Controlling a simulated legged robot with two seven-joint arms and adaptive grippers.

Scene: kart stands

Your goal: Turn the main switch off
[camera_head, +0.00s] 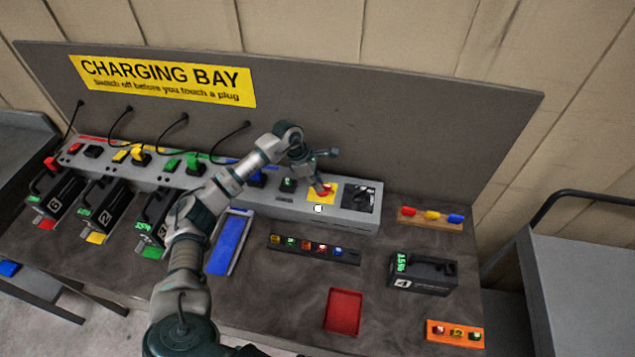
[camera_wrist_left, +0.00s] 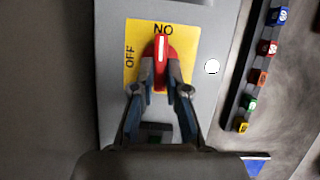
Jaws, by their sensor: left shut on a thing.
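The main switch is a red knob (camera_wrist_left: 162,47) with a white line on a yellow plate (camera_wrist_left: 188,38). In the wrist view its line points at the ON mark, which reads upside down; OFF is at the plate's left. The plate (camera_head: 331,188) is near the right end of the grey charging panel in the head view. My left gripper (camera_wrist_left: 162,90) is shut on the red knob, one finger on each side. In the head view the left gripper (camera_head: 317,183) reaches down over the plate and partly hides the knob. My right gripper is in neither view.
Black battery packs (camera_head: 106,206) stand along the panel's left front. A loose pack numbered 4 (camera_head: 423,271), a red tray (camera_head: 343,311), a dark strip of small coloured blocks (camera_head: 314,250) and a blue tray (camera_head: 230,243) lie on the bench. A white round dot (camera_head: 318,209) is by the plate.

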